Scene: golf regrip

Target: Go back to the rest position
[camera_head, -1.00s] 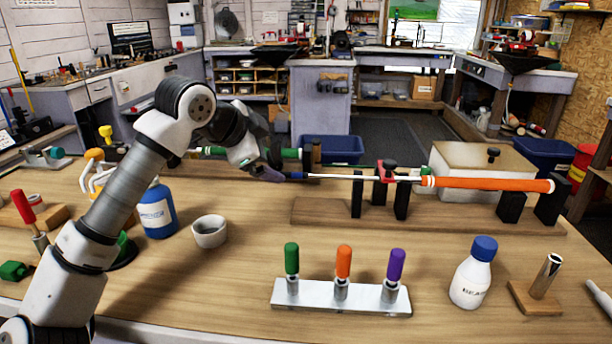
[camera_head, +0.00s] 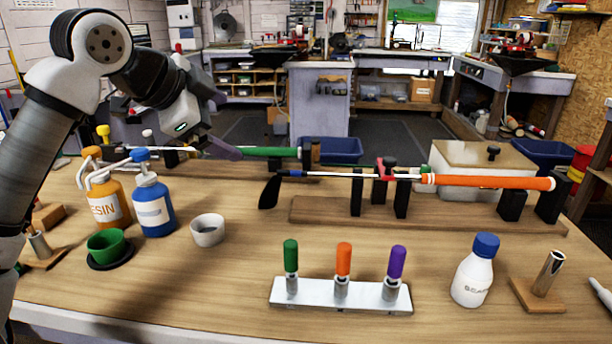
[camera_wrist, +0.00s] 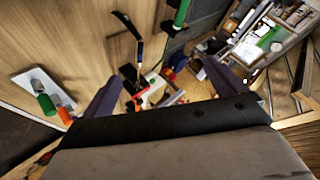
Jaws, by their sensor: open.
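My gripper (camera_head: 222,128) is at the upper left in the head view, raised above the bench and empty. In the wrist view its two purple fingers (camera_wrist: 153,92) stand wide apart with nothing between them. The golf club with the orange grip (camera_head: 485,182) lies level in the stand with the red clamp (camera_head: 386,170). Its dark head (camera_head: 270,190) hangs at the left end, apart from my gripper. A second club with a green grip (camera_head: 270,152) lies behind, and my fingers overlap its line of sight in the head view.
A white rack (camera_head: 340,295) with green, orange and purple handled tools stands in front. An orange bottle (camera_head: 106,200), a blue bottle (camera_head: 152,205), a small cup (camera_head: 208,230) and a green cup (camera_head: 107,245) stand at left. A white bottle (camera_head: 472,272) stands at right. The bench middle is clear.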

